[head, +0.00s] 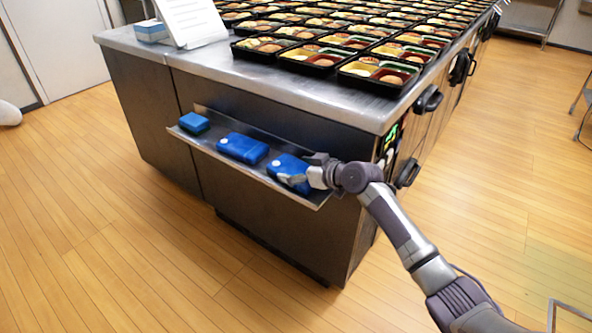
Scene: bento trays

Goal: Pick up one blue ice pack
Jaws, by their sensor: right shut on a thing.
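Several blue ice packs lie on a metal shelf (255,172) on the front side of the counter. The left ice pack (194,123) is small and sits at the shelf's far left end. The middle ice pack (242,148) lies flat with a pale round spot on it. The right ice pack (287,167) is at the shelf's right end. My right gripper (299,170) is shut on the right ice pack and partly hides its right side. The pack still appears to be at the shelf. My left gripper is not in view.
The steel counter (225,62) stands above the shelf, with rows of filled bento trays (375,72) on top. A white sign (190,20) and a blue-and-white box (151,30) stand at its left end. Black handles (428,99) stick out on the right side. The wooden floor (130,230) in front is clear.

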